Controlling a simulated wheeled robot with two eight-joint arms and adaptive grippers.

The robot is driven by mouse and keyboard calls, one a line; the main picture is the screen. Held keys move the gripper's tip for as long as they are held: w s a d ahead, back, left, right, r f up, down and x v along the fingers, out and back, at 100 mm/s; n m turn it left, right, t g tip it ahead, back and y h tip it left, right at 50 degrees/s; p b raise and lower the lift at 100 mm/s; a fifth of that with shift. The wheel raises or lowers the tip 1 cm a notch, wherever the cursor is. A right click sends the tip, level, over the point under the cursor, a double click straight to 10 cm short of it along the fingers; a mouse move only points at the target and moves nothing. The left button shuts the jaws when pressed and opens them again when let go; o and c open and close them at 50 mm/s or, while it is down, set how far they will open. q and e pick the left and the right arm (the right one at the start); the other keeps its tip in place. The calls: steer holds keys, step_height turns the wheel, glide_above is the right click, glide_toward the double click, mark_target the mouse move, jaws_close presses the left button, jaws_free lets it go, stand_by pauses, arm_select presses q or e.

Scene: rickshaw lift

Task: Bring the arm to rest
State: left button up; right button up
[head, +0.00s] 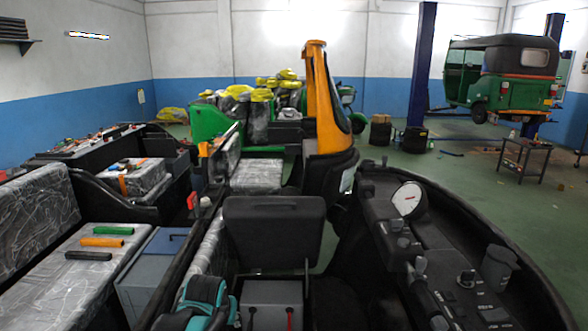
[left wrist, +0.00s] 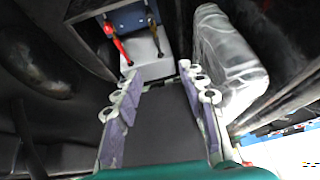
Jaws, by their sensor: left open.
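My left gripper (left wrist: 158,88) is open in the left wrist view, its two grey-purple fingers spread wide with nothing held between them. A dark flat panel lies behind the gap; I cannot tell how far off it is. In the head view a teal and black part of my left arm (head: 204,292) shows at the bottom, left of the middle; the fingertips are not visible there. My right arm and right gripper are in neither view.
A grey box (head: 272,300) with red and black levers stands near the arm, under a black lid-like panel (head: 274,228). A dark dashboard (head: 440,250) with a gauge lies right. Plastic-wrapped seats (head: 60,290) carry coloured grips at left. Green floor (head: 430,165) is open farther right.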

arm_select(q)
steer(key=s+f+t, duration=0.1)
steer(key=s+f, duration=0.1)
steer(key=s, duration=1.8)
steer(key=shift+s+f+h, duration=0.25)
steer(key=shift+s+h, duration=0.1)
steer(key=shift+h, duration=0.05)
steer(key=shift+w+a+r, duration=0.1)
steer(key=shift+c, duration=0.5)
stand_by(0.4)
